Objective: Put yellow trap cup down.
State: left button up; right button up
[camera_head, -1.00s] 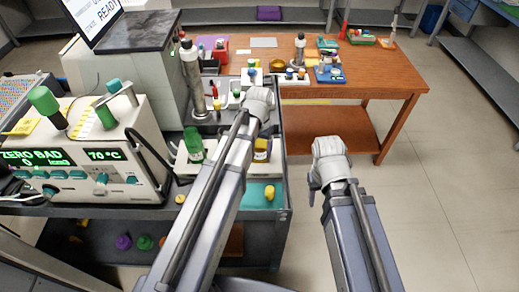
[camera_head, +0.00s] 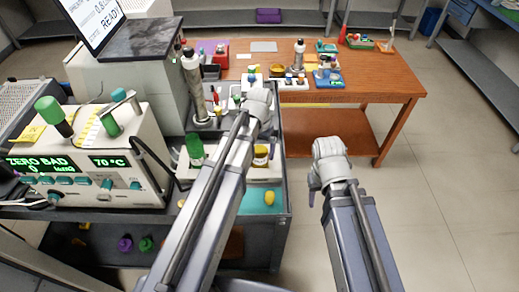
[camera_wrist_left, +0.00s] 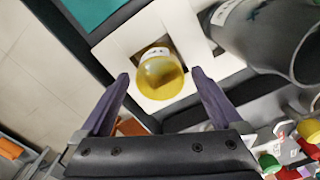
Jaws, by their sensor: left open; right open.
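The yellow trap cup (camera_wrist_left: 160,78) appears in the left wrist view as a round, glossy yellow cup with a pale label. It sits in the square opening of a white holder (camera_wrist_left: 122,48). My left gripper (camera_wrist_left: 161,75) is open, with one finger on each side of the cup and visible gaps between them. In the head view the yellow cup (camera_head: 260,157) shows just right of my left forearm, which hides part of the holder. My right gripper (camera_head: 312,188) is over the floor to the right, empty, with its fingers mostly hidden.
A green-capped bottle (camera_head: 194,148) stands left of my left arm. A dark grey cylinder (camera_wrist_left: 268,32) lies close beside the cup in the wrist view. A yellow piece (camera_head: 269,197) rests on the teal surface. The instrument box (camera_head: 100,160) is at left; open floor lies right.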

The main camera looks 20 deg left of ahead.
aim_at(260, 152)
pick_arm(q)
notch_tip(260, 152, up, 10)
jog(key=p, duration=0.9)
jog(key=s+d+m+y, duration=0.1)
jog(key=s+d, duration=0.9)
jog(key=s, duration=0.4)
jog(key=shift+d+f+m+b, duration=0.15)
jog(key=shift+d+m+b, duration=0.1)
jog(key=shift+m+b, duration=0.05)
